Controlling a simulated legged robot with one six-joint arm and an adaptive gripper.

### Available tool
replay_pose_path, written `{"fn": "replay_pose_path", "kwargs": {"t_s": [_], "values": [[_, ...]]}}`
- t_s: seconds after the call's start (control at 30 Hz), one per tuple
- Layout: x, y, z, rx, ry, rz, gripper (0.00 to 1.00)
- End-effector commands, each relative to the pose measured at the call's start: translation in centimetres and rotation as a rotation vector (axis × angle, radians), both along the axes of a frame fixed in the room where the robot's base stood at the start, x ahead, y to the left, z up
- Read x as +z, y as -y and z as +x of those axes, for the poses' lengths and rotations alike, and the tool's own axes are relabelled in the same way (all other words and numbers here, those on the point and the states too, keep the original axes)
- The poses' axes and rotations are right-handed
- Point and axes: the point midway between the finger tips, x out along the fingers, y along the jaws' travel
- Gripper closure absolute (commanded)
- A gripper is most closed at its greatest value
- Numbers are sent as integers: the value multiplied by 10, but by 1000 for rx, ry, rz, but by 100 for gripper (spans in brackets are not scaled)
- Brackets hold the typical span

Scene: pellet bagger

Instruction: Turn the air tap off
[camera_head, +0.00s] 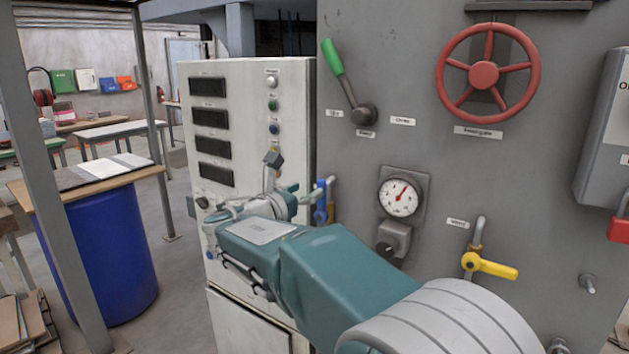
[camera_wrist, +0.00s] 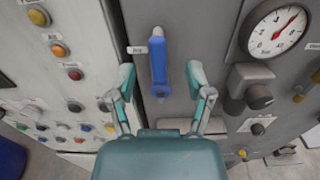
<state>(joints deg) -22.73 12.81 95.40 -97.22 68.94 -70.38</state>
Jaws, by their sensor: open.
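A blue-handled tap (camera_head: 321,204) is on the grey panel, just right of the cream control cabinet. Its handle also shows in the wrist view (camera_wrist: 160,65), standing upright in line with its pipe. A small label sits beside it, too small to read surely. My gripper (camera_wrist: 161,76) is open, with one teal finger on each side of the blue handle and visible gaps to both. In the head view my gripper (camera_head: 292,184) is close to the tap and partly covers it. A yellow-handled tap (camera_head: 490,266) lies roughly level, further right.
A pressure gauge (camera_head: 400,196) and a black knob (camera_head: 388,250) are right of the blue tap. A green-handled lever (camera_head: 334,60) and red handwheel (camera_head: 484,75) are above. The cream cabinet (camera_head: 236,130) with buttons stands close on the left. A blue drum (camera_head: 107,255) is further left.

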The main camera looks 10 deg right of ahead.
Motion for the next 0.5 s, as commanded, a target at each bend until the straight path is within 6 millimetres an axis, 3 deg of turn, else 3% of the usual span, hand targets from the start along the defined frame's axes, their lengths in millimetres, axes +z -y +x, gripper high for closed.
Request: {"fn": "replay_pose_path", "kwargs": {"t_s": [0.3, 0.5], "values": [[-1, 34, 40, -1, -1, -4, 34], [-1, 46, 51, 0, 1, -2, 34]]}}
